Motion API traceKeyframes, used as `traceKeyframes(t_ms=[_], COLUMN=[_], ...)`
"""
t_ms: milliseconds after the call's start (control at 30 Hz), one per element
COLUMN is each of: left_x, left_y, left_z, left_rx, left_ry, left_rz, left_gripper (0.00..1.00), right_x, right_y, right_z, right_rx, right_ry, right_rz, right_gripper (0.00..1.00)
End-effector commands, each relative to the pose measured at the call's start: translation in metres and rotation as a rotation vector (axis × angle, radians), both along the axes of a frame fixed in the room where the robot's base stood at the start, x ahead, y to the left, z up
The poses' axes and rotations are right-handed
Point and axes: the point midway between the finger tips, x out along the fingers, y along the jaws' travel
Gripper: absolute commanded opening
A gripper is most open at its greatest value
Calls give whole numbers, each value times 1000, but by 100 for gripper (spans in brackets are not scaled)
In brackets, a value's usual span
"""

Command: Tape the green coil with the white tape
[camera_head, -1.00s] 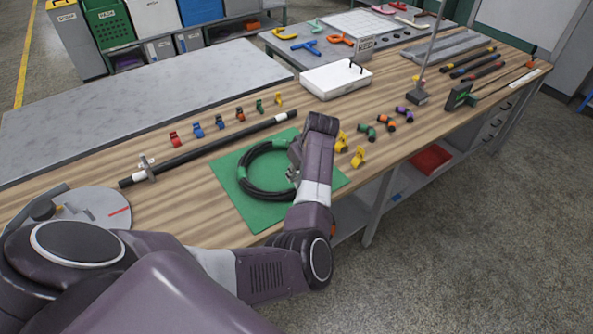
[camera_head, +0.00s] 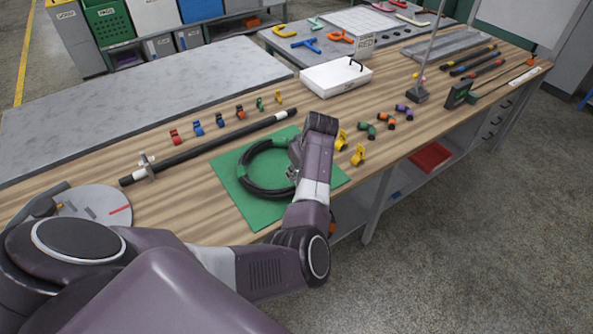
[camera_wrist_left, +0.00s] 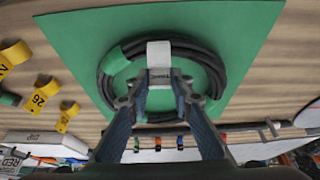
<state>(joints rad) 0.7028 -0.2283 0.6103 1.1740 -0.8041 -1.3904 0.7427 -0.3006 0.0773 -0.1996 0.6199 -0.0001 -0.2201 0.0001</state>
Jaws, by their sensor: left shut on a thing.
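The coil (camera_head: 246,181) is a black hose loop with a green stretch, lying on a green mat (camera_head: 268,214). In the left wrist view the coil (camera_wrist_left: 104,78) shows its green part at the upper left. The white tape (camera_wrist_left: 159,50) is a white band lying across the near-centre stretch of the coil, with a greyer, printed part below it. My left gripper (camera_wrist_left: 160,92) is shut on the white tape, a fingertip on each side. In the head view my left gripper (camera_head: 293,174) is at the coil's right side, partly hidden by its arm. My right gripper is out of view.
Yellow numbered clips (camera_head: 358,155) stand just right of the mat. A long black rod (camera_head: 210,147) and several coloured clips (camera_head: 197,129) lie behind it. A white case (camera_head: 335,77) stands farther back. A grey disc (camera_head: 97,207) is at left.

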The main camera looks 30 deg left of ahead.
Motion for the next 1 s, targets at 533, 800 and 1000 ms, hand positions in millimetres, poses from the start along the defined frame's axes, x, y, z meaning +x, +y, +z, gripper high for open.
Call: traceKeyframes(t_ms=[533, 800, 1000], left_x=[0, 0, 0], left_y=[0, 0, 0], left_z=[-1, -8, -14], left_rx=[1, 1, 1], left_ry=[-1, 0, -1], left_rz=[1, 0, 1], left_gripper=[0, 0, 0], right_x=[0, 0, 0], right_y=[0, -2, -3], right_z=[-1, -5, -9], right_rx=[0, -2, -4], right_ry=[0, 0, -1], right_rz=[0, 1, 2], right_gripper=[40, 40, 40])
